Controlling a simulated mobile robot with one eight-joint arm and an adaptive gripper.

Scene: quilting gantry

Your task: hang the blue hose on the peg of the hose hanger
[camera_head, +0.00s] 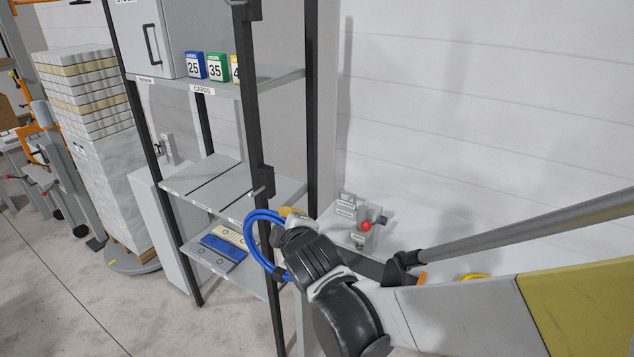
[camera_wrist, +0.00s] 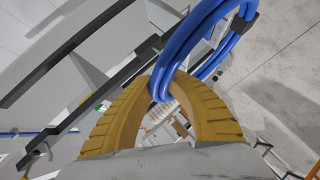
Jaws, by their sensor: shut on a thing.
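The blue hose (camera_head: 248,237) is a coiled loop hanging from my gripper (camera_head: 288,214) beside the front post of the shelf rack. In the wrist view, the yellow fingers of my gripper (camera_wrist: 163,88) are closed around the strands of the blue hose (camera_wrist: 188,42), which runs up and right. The hose hanger (camera_head: 266,182) appears to be the dark bracket on the front post, with a short pale peg (camera_head: 258,192) sticking out to the left. The peg is bare and lies above the loop, slightly apart from it.
The rack has shelves (camera_head: 215,185) with flat blue and grey pieces (camera_head: 222,245) on the lower one. Number cards (camera_head: 196,66) stand on the upper shelf. A box with a red button (camera_head: 365,225) is right of my gripper. Open floor (camera_head: 130,305) lies at left.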

